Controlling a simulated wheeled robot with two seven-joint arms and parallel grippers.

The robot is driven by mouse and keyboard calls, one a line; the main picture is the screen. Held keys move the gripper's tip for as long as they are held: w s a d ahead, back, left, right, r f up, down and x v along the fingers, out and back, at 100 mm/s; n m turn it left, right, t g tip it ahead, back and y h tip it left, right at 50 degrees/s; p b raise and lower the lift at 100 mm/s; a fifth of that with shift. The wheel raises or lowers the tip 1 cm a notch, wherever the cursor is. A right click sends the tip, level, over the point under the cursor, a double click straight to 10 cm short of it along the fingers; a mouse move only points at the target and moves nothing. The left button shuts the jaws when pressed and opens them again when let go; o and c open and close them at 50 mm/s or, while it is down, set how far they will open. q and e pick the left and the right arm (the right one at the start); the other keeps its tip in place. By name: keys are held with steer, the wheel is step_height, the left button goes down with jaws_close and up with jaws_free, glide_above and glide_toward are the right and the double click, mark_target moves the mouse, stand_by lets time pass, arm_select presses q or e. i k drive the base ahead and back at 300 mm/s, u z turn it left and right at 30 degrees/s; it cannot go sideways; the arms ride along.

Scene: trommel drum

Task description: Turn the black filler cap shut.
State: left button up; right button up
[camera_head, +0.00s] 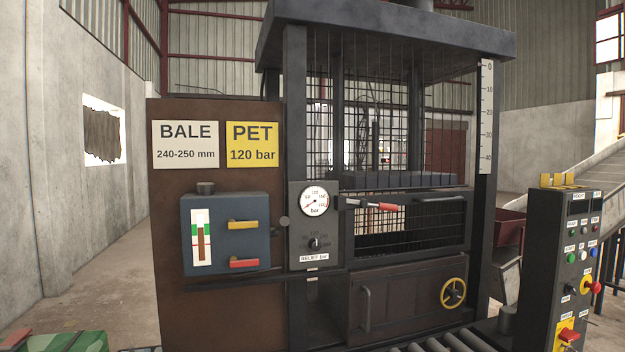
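The black filler cap (205,188) is a short dark cylinder on top of the blue-grey tank (226,213), left of the press's middle. It looks upright; whether it is tight or loose on its neck I cannot tell. The tank's front has a sight gauge (201,238) with green, white and red marks and a brown column. A yellow handle (242,224) and a red handle (244,262) stick out beside the gauge. Neither of my grippers is in view, and nothing touches the cap.
Right of the tank are a pressure dial (314,201), a relief knob (314,243) and a red-ended lever (385,207). A dark ledge (250,280) runs below the tank. A control post (577,240) stands at right. A green strapped object (70,341) lies bottom left. Space above the cap is free.

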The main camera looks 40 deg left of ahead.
mark_target(203, 186)
steer(key=z, duration=0.45)
steer(key=k, duration=0.7)
steer(key=u, duration=1.45)
